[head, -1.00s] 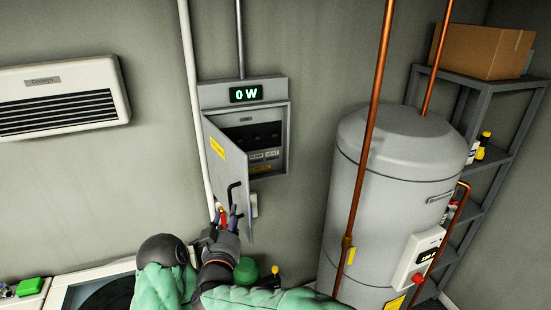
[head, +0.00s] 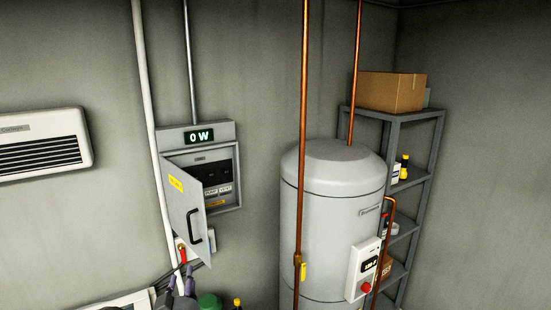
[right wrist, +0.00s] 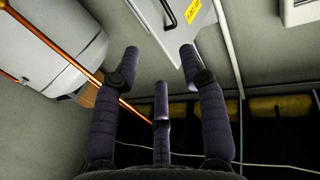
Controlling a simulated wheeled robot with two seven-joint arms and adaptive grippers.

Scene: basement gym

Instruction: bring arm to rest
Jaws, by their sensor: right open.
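My right gripper (head: 181,283) shows at the bottom of the head view, just below the lower edge of the open panel door. In the right wrist view its fingers (right wrist: 160,65) are spread apart with nothing between them. The grey electrical panel (head: 226,137) is on the wall with its display reading 0 W. Its door (head: 187,215) hangs open to the left with a black handle on it. The door (right wrist: 182,35) also shows beyond the fingertips in the right wrist view, apart from them as far as I can tell. My left gripper is not in view.
A grey water tank (head: 330,190) stands right of the panel, with a copper pipe (head: 302,120) in front. A metal shelf (head: 415,117) with a cardboard box (head: 390,92) is in the corner. A white wall heater (head: 40,145) is at left.

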